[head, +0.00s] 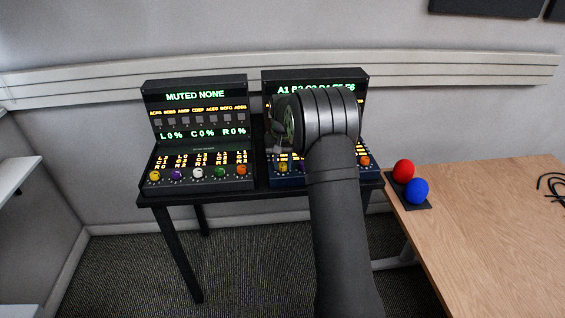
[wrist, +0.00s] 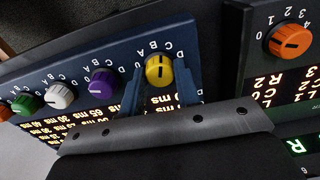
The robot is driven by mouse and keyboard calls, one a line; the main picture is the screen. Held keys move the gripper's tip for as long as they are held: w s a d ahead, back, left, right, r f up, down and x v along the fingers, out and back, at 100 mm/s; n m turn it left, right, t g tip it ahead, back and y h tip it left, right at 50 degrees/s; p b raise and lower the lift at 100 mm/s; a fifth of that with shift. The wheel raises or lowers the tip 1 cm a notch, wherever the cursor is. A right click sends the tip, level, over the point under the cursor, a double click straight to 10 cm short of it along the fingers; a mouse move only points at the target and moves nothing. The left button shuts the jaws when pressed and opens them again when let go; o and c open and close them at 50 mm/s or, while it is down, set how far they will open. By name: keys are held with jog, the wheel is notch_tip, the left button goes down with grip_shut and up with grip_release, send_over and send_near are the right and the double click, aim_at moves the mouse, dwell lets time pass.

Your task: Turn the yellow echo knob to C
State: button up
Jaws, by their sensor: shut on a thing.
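The yellow echo knob (wrist: 159,69) is on the blue front of the right-hand box, with letters around it. In the wrist view it sits between the two fingers of my gripper (wrist: 162,84), which is shut on it. A dark mark shows on its face, but I cannot tell which letter it points to. In the head view the yellow knob (head: 283,168) is at the left end of the right box's knob row. My wrist and arm hide much of that box, and the fingertips are hard to make out there.
Purple (wrist: 102,82), white (wrist: 60,95) and green (wrist: 27,103) knobs line the same panel. The left box (head: 198,130) stands close beside it; its orange knob (wrist: 290,42) is near. A wooden table (head: 490,220) on the right holds a red ball (head: 403,171) and a blue ball (head: 417,190).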

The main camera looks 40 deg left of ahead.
aim_at(283, 164)
jog(key=shift+m, duration=1.5)
jog(key=o, duration=1)
jog(key=shift+c, duration=0.2)
jog(key=shift+r, duration=0.1)
notch_tip(283, 164, up, 17)
jog(key=shift+r, duration=0.15)
notch_tip(283, 164, down, 18)
jog(key=shift+r, duration=0.25)
